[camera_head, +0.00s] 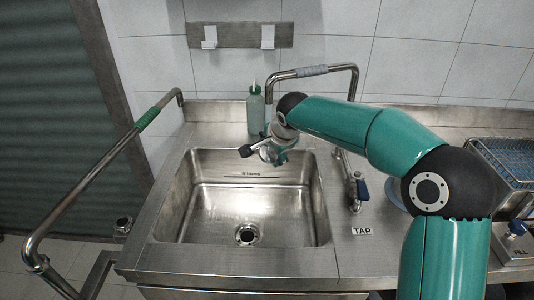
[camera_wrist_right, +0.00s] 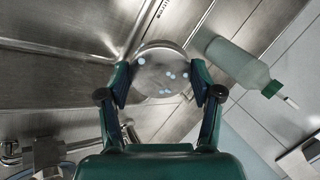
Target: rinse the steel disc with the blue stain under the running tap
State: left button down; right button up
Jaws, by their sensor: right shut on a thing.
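My right gripper (camera_head: 266,150) is over the back right corner of the steel sink (camera_head: 169,208). In the right wrist view, my right gripper (camera_wrist_right: 161,88) is shut on a round steel disc (camera_wrist_right: 152,78), one finger at each side. Several pale blue spots show on the disc's face. In the head view the gripper mostly hides the disc. The tap (camera_head: 347,172) with a blue lever (camera_head: 362,190) stands on the counter right of the sink, behind the TAP label (camera_head: 362,231). I cannot make out a water stream. My left gripper is not in view.
A pale green bottle (camera_head: 255,112) stands behind the sink, close to my right gripper. It also shows in the wrist view (camera_wrist_right: 236,62). Steel rails (camera_head: 100,170) flank the left side and back. A wire rack (camera_head: 508,160) is at right. The sink basin is empty.

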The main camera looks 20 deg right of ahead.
jog(key=s+d+b, duration=0.3)
jog(key=s+d, duration=0.2)
jog(key=s, duration=0.1)
jog(key=shift+s+d+b, duration=0.3)
jog(key=shift+d, duration=0.05)
dwell(0.3)
jog(key=shift+r, duration=0.1)
dwell(0.9)
jog(key=s+d+r+p, duration=0.2)
jog(key=s+r, duration=0.1)
jog(key=r, duration=0.1)
jog(key=shift+d+r+p, duration=0.3)
jog(key=shift+r, duration=0.1)
dwell(0.5)
